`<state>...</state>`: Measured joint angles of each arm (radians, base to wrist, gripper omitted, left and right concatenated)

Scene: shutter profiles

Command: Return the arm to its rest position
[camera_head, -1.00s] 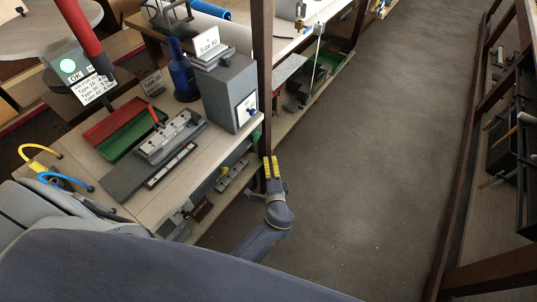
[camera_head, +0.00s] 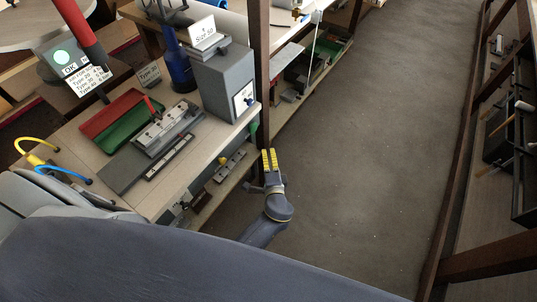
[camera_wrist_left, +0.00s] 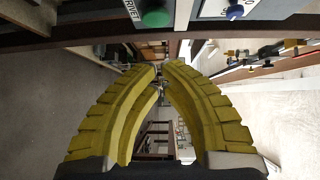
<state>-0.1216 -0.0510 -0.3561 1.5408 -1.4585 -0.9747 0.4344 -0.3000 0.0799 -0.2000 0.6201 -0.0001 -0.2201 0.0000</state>
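My left gripper (camera_head: 269,160) has yellow ribbed fingers and is past the near right corner of the workbench (camera_head: 158,197), over the grey floor. In the left wrist view, the two fingers of the left gripper (camera_wrist_left: 162,68) curve toward each other. A narrow gap shows between the tips, with nothing held in it. My blue-grey arm fills the bottom of the head view. My right gripper is in neither view.
The bench carries a grey box (camera_head: 225,85), a blue bottle (camera_head: 179,68), red and green trays (camera_head: 112,116) and metal profiles (camera_head: 165,131). A dark post (camera_head: 258,60) rises close behind my gripper. A shelf (camera_head: 524,160) stands at far right. The aisle floor (camera_head: 360,150) is clear.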

